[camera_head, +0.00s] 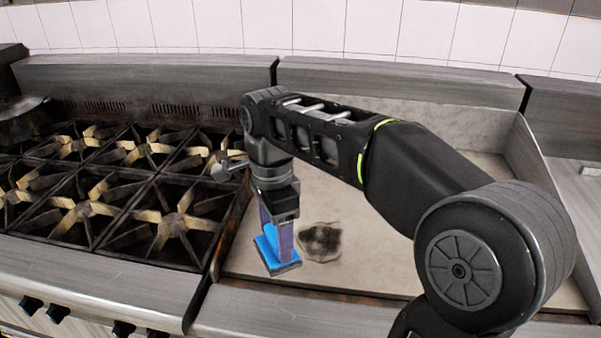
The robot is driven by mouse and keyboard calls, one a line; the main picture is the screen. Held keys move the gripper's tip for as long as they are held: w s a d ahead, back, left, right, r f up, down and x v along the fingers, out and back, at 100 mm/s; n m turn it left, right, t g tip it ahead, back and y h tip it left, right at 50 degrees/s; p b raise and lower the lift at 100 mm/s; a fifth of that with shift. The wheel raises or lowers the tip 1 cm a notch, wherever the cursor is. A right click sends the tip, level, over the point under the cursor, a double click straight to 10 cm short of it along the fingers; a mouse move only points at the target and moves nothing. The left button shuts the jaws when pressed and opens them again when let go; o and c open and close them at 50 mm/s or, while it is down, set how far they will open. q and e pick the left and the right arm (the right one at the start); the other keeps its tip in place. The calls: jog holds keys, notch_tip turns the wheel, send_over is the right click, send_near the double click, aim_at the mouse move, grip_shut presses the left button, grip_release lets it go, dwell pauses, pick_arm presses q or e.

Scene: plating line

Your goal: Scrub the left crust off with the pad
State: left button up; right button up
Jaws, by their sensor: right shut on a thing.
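A blue pad (278,255) with a dark underside is held by my right gripper (278,240), which is shut on it. The pad is on or just above the pale griddle plate (370,262), near its left edge; I cannot tell if it touches. A dark crust patch (321,242) lies on the plate just right of the pad. The pad and gripper may hide part of the plate beneath them, and no other crust shows. My right arm crosses over the plate and hides much of its right part. My left gripper is not in view.
A stove (120,180) with several burners and raised grates stands directly left of the plate. Steel walls (400,82) edge the plate at the back and right. A steel ledge with knobs (58,312) runs along the front. Bare plate shows behind the arm.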

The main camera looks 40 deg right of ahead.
jog(key=shift+s, duration=0.1)
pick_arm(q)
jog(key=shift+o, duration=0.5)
pick_arm(e)
jog(key=shift+d, duration=0.1)
